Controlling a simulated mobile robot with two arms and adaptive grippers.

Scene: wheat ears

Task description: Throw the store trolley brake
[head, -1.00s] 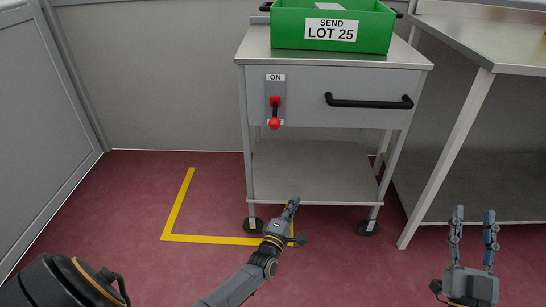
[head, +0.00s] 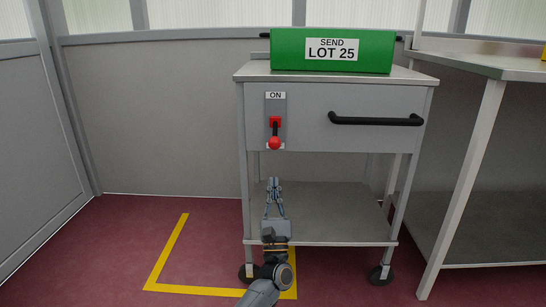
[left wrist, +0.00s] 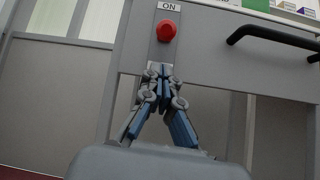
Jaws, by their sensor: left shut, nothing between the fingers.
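The trolley (head: 340,100) stands ahead with a grey front panel. Its brake lever has a red ball knob (head: 274,143) and hangs down from a red pivot on a grey plate marked ON at the top. The knob partly covers a lower label. My left gripper (head: 273,182) is shut and empty, pointing up, below the knob and apart from it in the picture. In the left wrist view the shut fingertips (left wrist: 160,70) are just below the red knob (left wrist: 166,30). My right gripper is not in view.
A black drawer handle (head: 375,120) sticks out right of the lever. A green crate (head: 334,52) labelled SEND LOT 25 is on top. A lower shelf (head: 330,215) is below. A bench (head: 485,62) stands at the right. Yellow floor tape (head: 165,252) lies at the left.

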